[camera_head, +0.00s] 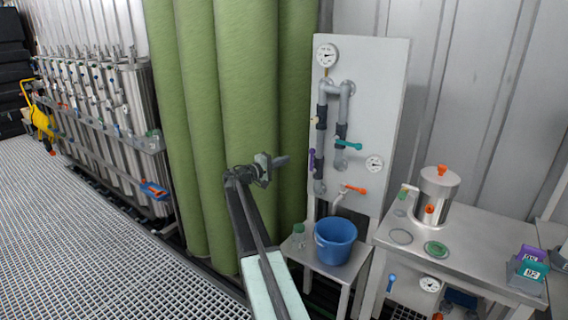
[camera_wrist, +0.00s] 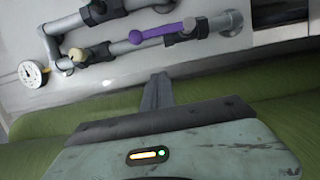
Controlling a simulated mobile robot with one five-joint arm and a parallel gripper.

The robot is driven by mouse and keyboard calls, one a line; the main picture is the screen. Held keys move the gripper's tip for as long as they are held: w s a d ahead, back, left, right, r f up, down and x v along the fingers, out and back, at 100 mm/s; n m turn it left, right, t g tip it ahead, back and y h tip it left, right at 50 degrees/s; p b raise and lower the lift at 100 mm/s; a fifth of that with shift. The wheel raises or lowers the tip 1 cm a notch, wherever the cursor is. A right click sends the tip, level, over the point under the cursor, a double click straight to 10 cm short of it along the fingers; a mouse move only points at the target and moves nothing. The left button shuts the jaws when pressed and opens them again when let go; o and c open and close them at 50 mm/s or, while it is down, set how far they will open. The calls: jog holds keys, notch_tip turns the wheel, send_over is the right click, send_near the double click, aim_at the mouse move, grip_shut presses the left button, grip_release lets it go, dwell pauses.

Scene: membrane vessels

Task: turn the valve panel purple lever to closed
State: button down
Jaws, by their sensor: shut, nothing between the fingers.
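The white valve panel (camera_head: 385,110) stands upright, with grey pipes on its face. The purple lever (camera_head: 311,160) sits at the left pipe and points up and down, in line with it. In the wrist view the purple lever (camera_wrist: 158,33) lies along the pipe, above my fingers in the picture. My gripper (camera_head: 280,161) is left of the lever in the head view, in front of the green curtain. In the wrist view its fingers (camera_wrist: 157,90) are together and empty, apart from the lever.
A teal lever (camera_head: 348,144) and an orange lever (camera_head: 355,189) are on the same panel. A blue bucket (camera_head: 336,242) and a small bottle (camera_head: 299,236) stand below. Green curtains (camera_head: 247,80) hang close to my arm. A metal table (camera_head: 470,250) is at right.

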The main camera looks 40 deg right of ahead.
aim_at(312, 162)
jog(key=s+d, duration=0.4)
jog(key=d, duration=0.2)
jog(key=shift+d, duration=0.25)
